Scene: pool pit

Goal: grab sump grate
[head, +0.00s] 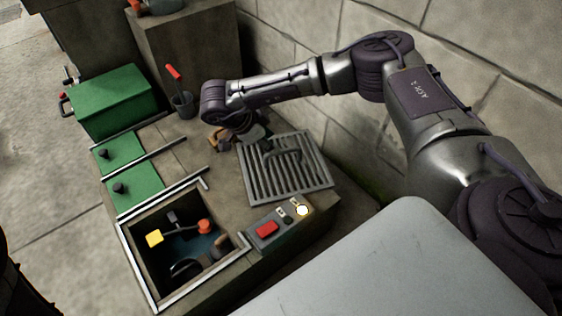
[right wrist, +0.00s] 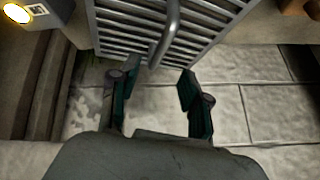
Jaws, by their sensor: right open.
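The sump grate (head: 290,188) is a grey slatted metal grate with a raised bar handle (head: 281,153). It lies on the stone ledge right of centre in the head view. In the right wrist view the grate (right wrist: 112,30) fills the top, and its handle (right wrist: 169,32) points down toward the fingers. My right gripper (head: 243,140) is at the grate's upper left edge in the head view. In the right wrist view the right gripper (right wrist: 157,86) is open, with nothing between its fingers and the handle's end just beyond them. My left gripper does not show.
An open pit (head: 128,240) with a metal rim holds several items in the front left. A control box (head: 266,229) with a red button and a lit lamp sits in front of the grate. A stone wall (head: 300,90) bounds the right.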

